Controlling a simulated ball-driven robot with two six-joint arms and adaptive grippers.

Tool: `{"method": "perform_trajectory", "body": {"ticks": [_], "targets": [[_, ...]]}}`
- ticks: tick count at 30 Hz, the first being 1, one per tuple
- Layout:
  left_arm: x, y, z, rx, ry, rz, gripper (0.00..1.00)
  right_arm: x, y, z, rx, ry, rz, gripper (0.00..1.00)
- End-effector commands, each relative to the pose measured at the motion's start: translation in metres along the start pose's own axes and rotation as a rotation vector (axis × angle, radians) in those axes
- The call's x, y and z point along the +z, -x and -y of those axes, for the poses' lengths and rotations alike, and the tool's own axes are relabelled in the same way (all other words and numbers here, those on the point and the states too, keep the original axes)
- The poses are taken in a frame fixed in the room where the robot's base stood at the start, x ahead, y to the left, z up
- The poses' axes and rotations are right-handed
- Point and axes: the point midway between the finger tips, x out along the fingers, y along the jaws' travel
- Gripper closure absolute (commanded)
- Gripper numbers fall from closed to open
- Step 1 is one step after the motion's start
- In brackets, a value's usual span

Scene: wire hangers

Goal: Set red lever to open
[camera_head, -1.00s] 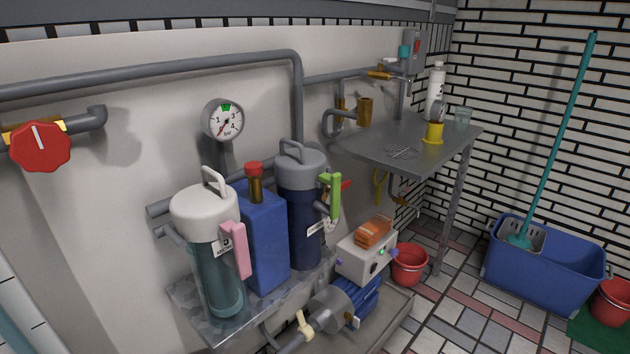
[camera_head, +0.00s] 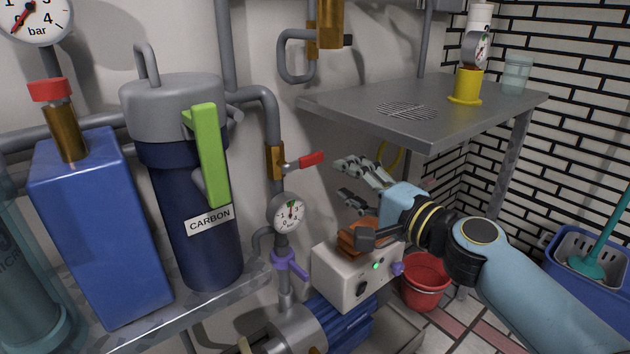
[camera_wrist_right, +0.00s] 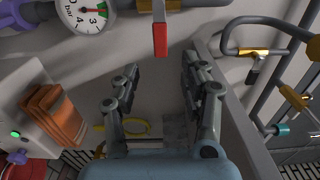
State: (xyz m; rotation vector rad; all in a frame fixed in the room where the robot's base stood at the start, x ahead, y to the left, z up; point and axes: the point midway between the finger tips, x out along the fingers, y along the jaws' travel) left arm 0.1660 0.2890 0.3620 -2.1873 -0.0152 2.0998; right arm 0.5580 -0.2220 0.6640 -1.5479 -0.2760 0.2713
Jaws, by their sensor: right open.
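The red lever (camera_head: 305,161) is a short red handle on a brass valve (camera_head: 275,161) on the grey pipe right of the carbon filter. It points right, across the vertical pipe. In the right wrist view the red lever (camera_wrist_right: 160,40) hangs in at the top, ahead of and between the fingers, not held. My right gripper (camera_head: 347,180) is open and empty, just right of and slightly below the lever in the head view. In the wrist view its two fingers (camera_wrist_right: 160,80) stand wide apart. My left gripper is not in view.
A grey metal table (camera_head: 370,105) stands above and right of my right gripper. Below are a white box (camera_head: 345,285) with an orange cloth and a pressure gauge (camera_head: 289,212). The carbon filter (camera_head: 190,190) with a green handle stands left. A red bucket (camera_head: 425,282) is on the floor.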

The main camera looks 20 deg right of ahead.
Motion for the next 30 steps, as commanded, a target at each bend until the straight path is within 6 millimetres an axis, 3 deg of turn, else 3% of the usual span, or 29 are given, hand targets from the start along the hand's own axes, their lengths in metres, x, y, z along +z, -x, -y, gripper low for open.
{"method": "perform_trajectory", "body": {"ticks": [9, 15, 26, 30], "targets": [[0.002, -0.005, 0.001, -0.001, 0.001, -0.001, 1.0, 0.0, -0.063, 0.001, 0.0, 0.0, 0.0, 0.56], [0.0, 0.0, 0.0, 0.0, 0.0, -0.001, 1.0, 0.0, -0.089, -0.001, 0.003, 0.001, 0.0, 0.56], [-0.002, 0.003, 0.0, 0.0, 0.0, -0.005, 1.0, 0.0, -0.096, -0.001, 0.004, 0.003, 0.0, 0.56], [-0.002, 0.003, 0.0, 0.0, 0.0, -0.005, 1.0, 0.0, -0.096, -0.001, 0.004, 0.003, 0.0, 0.71]]}}
